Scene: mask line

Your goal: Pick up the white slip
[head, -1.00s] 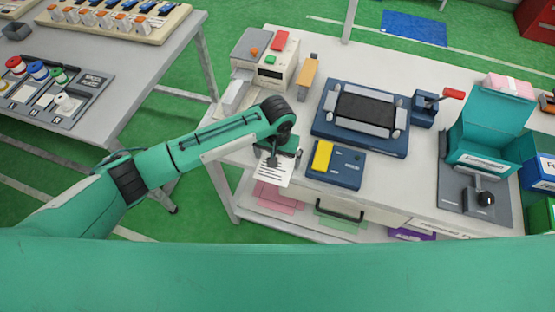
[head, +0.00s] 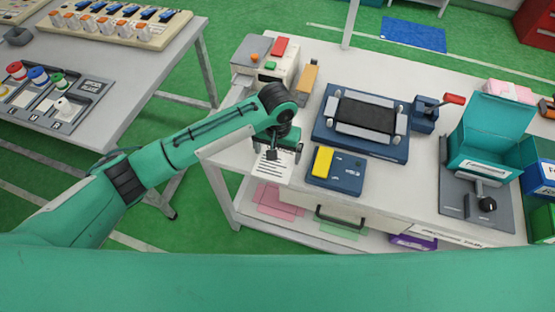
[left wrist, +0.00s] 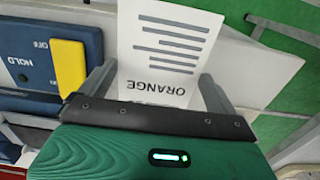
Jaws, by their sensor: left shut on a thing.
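The white slip (head: 268,166) is at the front left edge of the right-hand table, left of the dark blue box with a yellow button (head: 323,160). In the left wrist view the slip (left wrist: 172,48) carries printed lines and the word ORANGE. My left gripper (head: 275,147) is over the slip, with one finger at each side edge of it. In the left wrist view the gripper (left wrist: 155,88) is shut on the slip across its width. I cannot tell whether the slip is clear of the tabletop. My right gripper is not in view.
A blue press-like device (head: 362,121), a teal open box (head: 489,130) and a small lever unit (head: 432,110) stand to the right. A grey machine with red and green buttons (head: 270,60) is behind. A second table (head: 137,84) is at the left.

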